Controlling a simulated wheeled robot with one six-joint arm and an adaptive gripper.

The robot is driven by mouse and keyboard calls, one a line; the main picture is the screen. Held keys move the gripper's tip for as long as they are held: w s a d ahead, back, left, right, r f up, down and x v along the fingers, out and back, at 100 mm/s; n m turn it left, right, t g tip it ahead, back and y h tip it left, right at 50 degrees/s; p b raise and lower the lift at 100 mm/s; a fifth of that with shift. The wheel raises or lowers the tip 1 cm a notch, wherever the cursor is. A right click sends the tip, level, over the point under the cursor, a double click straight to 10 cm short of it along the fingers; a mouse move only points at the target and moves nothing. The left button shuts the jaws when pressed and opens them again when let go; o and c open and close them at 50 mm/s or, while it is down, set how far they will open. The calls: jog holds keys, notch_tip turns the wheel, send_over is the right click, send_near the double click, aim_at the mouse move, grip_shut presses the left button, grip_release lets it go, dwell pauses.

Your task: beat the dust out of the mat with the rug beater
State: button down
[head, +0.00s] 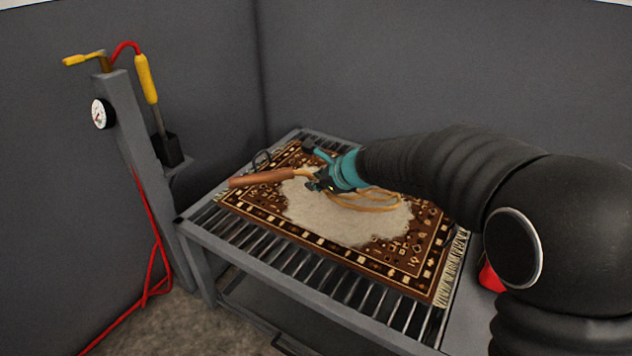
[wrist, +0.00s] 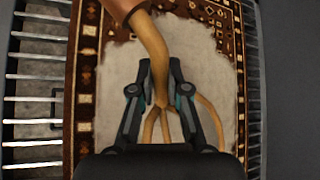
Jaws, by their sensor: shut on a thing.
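The mat (head: 421,262) is brown with a patterned, fringed border and lies flat on a slatted metal rack. A large pale grey dust patch (head: 345,226) covers its middle, and the patch also shows in the wrist view (wrist: 112,100). My gripper (head: 318,181) is over the mat, shut on the rug beater's cane neck. The rug beater has a brown handle (head: 262,177) pointing left and looped cane (head: 375,205) to the right. In the wrist view the neck (wrist: 152,45) passes between my fingers (wrist: 160,98). Whether the loops touch the mat is unclear.
The slatted rack (head: 290,262) has a grey frame. At left stands a grey post with a gauge (head: 103,113), a yellow-handled wand (head: 147,79) and a red hose (head: 151,225). A red object (head: 490,277) is partly hidden behind my arm. Grey walls close the back and left.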

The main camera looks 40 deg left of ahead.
notch_tip(320, 180, up, 2)
jog(key=shift+r+p, duration=0.1)
jog(key=shift+p, duration=0.45)
jog(key=shift+f, duration=0.25)
notch_tip(320, 180, down, 5)
jog(key=b, duration=0.5)
notch_tip(320, 180, up, 5)
jog(key=p, duration=0.4)
jog(key=shift+r+p, duration=0.1)
jog(key=shift+p, duration=0.3)
jog(key=shift+f, duration=0.2)
